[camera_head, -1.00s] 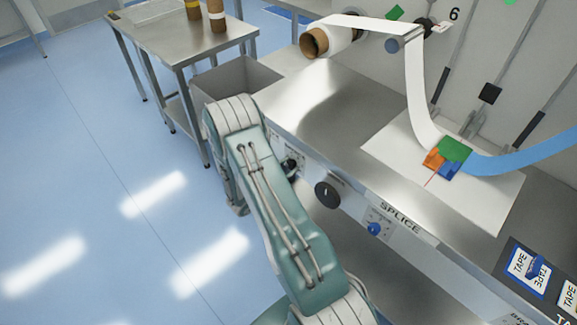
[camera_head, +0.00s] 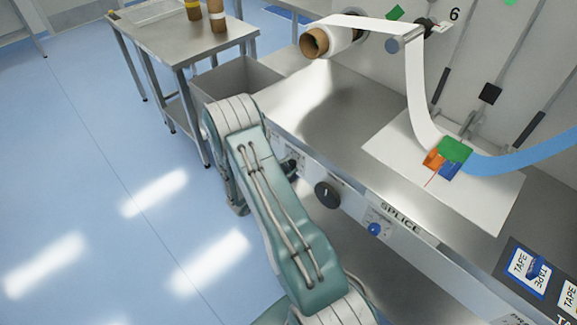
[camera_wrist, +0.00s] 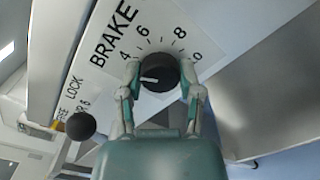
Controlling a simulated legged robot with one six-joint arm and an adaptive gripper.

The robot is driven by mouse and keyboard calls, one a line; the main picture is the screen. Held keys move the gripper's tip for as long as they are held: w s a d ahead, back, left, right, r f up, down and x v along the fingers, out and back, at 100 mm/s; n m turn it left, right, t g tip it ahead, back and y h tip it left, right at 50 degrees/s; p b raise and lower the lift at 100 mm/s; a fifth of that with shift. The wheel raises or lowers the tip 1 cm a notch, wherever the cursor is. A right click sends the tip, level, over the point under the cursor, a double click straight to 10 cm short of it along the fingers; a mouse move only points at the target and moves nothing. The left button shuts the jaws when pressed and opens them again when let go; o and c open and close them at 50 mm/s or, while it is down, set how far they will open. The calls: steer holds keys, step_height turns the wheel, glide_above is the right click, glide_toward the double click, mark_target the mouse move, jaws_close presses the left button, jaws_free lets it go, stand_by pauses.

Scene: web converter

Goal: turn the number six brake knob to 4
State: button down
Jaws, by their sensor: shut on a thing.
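The black brake knob (camera_wrist: 160,72) sits on a white panel under the word BRAKE in the wrist view. Its white pointer line points left, to a place below the 4 on the printed scale. The 4, 6 and 8 show around its rim; the left finger covers part of the scale's lower left. My gripper (camera_wrist: 160,68) is shut on the knob, with one finger on its left and one on its right. In the head view, my arm hides most of the gripper and this knob.
A black ball-ended lever (camera_wrist: 79,126) by the FREE and LOCK labels stands left of my gripper. In the head view, another black knob (camera_head: 327,195) and a blue knob (camera_head: 374,229) are on the bench front. A steel table (camera_head: 170,40) and grey bin (camera_head: 236,78) stand behind.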

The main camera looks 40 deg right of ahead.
stand_by(0.3)
steer(key=shift+c, duration=1.3)
jaws_free()
steer(key=shift+d, duration=0.1)
steer(key=a, duration=1.2)
steer(key=shift+s, duration=0.45)
